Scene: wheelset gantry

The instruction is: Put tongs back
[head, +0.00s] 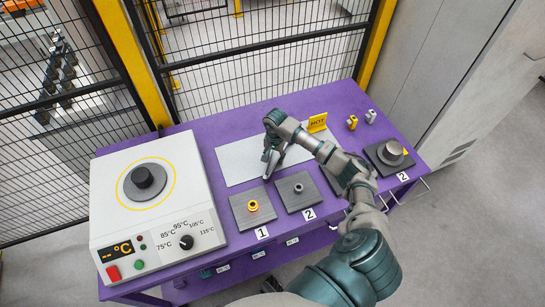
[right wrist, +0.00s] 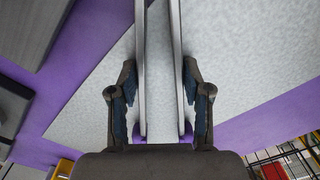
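The metal tongs (right wrist: 141,60) show in the right wrist view as two long, roughly parallel bars. My right gripper (right wrist: 159,75) has one finger against the outside of each bar, so it is shut on the tongs. In the head view the right gripper (head: 272,150) is over the light grey plate (head: 236,160) on the purple table, and the tongs (head: 269,167) point toward the table's front. I cannot tell whether the tongs touch the plate. My left gripper is not in view.
A heater (head: 115,217) with a dial stands at the left. Pad 1 (head: 240,215) holds a yellow ring and pad 2 (head: 297,203) a grey ring. A yellow HOT sign (head: 317,122) stands behind. A dark stand (head: 384,164) is at the right. Mesh fencing borders the back.

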